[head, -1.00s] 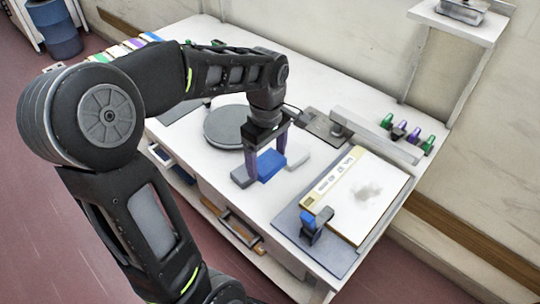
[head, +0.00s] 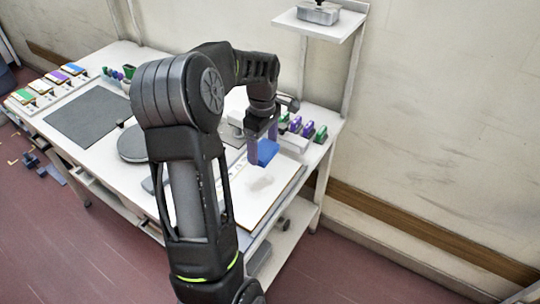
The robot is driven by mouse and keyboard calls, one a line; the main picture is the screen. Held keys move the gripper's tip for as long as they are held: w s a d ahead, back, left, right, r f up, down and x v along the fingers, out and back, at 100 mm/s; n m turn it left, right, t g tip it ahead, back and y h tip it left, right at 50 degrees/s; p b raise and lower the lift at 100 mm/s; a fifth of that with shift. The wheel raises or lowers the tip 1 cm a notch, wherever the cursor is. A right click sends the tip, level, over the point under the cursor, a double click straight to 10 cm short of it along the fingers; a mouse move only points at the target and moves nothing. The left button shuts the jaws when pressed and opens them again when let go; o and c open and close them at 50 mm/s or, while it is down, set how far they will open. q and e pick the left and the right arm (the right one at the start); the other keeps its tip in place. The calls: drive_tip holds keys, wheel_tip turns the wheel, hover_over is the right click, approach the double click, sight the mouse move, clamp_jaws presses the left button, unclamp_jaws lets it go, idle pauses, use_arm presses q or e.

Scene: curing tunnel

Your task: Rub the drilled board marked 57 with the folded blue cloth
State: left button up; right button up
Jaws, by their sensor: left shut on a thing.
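My left gripper (head: 263,143) is shut on the folded blue cloth (head: 267,153). It holds the cloth low at the far part of a pale board (head: 277,194). I cannot tell whether the cloth touches the surface. A faint grey smudge (head: 262,182) lies on the board, just nearer than the cloth. My left arm hides the board's left part, and no number is readable on it. My right gripper is not in view.
A row of green and purple clamps (head: 303,127) stands right behind the board. A round grey plate (head: 133,144) and a dark mat (head: 88,111) lie to the left. A wall shelf (head: 318,24) overhangs the back right. Small dark debris (head: 34,160) lies on the floor at left.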

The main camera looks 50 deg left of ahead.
use_arm(q)
drive_tip(key=shift+w+d+r, duration=0.2)
drive_tip(key=shift+w+d, duration=0.2)
drive_tip(key=shift+w, duration=0.35)
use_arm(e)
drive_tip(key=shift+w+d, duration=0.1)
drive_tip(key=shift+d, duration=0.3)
use_arm(q)
drive_tip(key=shift+a, duration=0.1)
drive_tip(key=shift+f, duration=0.1)
